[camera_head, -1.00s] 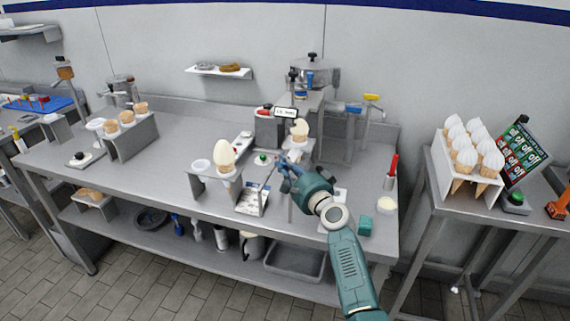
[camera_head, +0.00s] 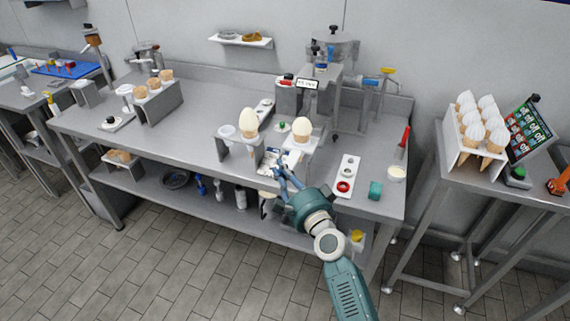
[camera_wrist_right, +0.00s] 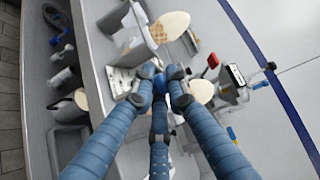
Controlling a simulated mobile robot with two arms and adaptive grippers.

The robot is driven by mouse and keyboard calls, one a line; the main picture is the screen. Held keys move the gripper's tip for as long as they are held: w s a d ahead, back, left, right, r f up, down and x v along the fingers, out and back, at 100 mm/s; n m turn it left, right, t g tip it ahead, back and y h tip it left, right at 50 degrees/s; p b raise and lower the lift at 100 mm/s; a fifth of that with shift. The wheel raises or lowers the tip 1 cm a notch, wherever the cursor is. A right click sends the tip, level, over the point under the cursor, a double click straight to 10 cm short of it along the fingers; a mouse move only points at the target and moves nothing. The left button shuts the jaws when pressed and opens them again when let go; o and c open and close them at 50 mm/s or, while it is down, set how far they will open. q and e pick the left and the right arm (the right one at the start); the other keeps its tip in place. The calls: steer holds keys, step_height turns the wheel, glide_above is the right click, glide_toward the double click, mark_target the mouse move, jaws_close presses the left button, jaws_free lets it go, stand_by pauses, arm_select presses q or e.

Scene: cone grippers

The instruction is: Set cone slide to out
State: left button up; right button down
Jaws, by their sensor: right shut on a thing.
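The cone slide (camera_head: 295,152) is a pale sliding piece at the front of the machine in the middle of the bench. It carries an upright cone with a cream top (camera_head: 302,129). The slide and cone stand forward of the machine's small sign, towards the bench's front edge. My right gripper (camera_head: 280,174) is at the slide's front end, shut on it. In the right wrist view the blue fingers (camera_wrist_right: 162,76) close together there and hide most of the gripped part. The cone (camera_wrist_right: 201,91) shows just past them. My left gripper is not in view.
A stand with a topped cone (camera_head: 249,122) is left of the slide. A printed card (camera_head: 271,157) lies between them. A white panel with a red ring (camera_head: 344,182) and a teal block (camera_head: 375,190) lie to the right. A rack of cones (camera_head: 452,145) stands on the right table.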

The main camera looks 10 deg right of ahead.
steer(key=shift+a, duration=0.1)
steer(key=shift+f, duration=0.1)
steer(key=c, duration=2)
jaws_free()
steer(key=shift+s, duration=0.25)
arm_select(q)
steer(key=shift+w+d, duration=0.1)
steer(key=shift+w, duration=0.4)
arm_select(e)
steer(key=s, duration=0.4)
steer(key=s+d, duration=0.1)
steer(key=s, duration=0.3)
steer(key=s+d, duration=0.1)
steer(key=s, duration=0.2)
steer(key=shift+s+d, duration=0.1)
steer(key=shift+s, duration=0.3)
